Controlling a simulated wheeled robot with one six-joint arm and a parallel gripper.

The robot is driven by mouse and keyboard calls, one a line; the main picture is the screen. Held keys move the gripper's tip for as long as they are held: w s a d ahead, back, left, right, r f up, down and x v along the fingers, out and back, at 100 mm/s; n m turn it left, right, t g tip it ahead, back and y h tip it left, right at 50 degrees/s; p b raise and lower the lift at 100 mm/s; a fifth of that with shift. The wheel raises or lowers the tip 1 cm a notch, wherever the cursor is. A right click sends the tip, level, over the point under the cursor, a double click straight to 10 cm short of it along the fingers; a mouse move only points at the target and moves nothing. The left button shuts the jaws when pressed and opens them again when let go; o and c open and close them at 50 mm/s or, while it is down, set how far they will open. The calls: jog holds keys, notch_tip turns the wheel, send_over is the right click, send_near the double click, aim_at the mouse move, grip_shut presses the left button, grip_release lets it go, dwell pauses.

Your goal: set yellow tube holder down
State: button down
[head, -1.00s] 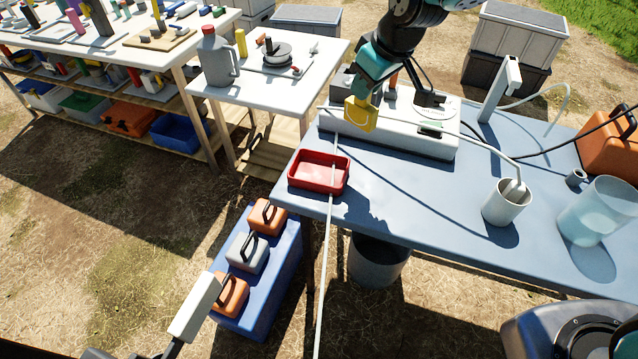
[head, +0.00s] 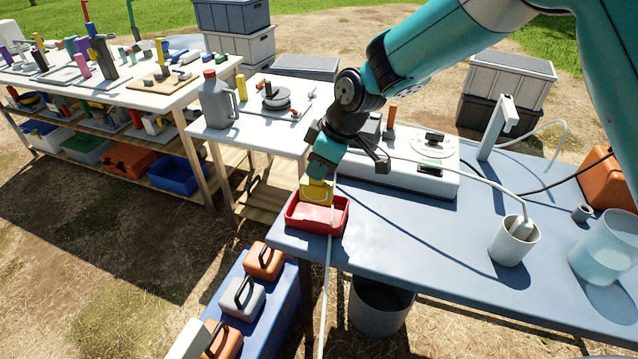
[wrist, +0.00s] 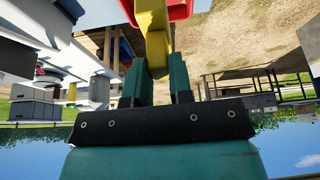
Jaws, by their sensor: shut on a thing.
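The yellow tube holder (head: 317,191) is a small block with a pale tube at it. It is over the red tray (head: 341,217) at the left corner of the blue table. My gripper (head: 323,174) is shut on the holder from above. In the wrist view, the two teal fingers (wrist: 158,88) close on the yellow holder (wrist: 157,45), with part of the red tray (wrist: 178,10) beyond it. I cannot tell whether the holder touches the tray floor.
The white pump unit (head: 400,172) stands behind and right of the tray. A white cup (head: 514,243) and a clear beaker (head: 604,250) stand farther right on the blue table (head: 430,245). A pale tube (head: 326,290) hangs over the front edge.

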aim_at(319, 184)
jog(key=shift+f, duration=2.5)
jog(key=shift+f, duration=0.15)
jog(key=c, duration=1)
grip_release()
jog(key=v, duration=1.2)
jog(key=shift+d, duration=0.1)
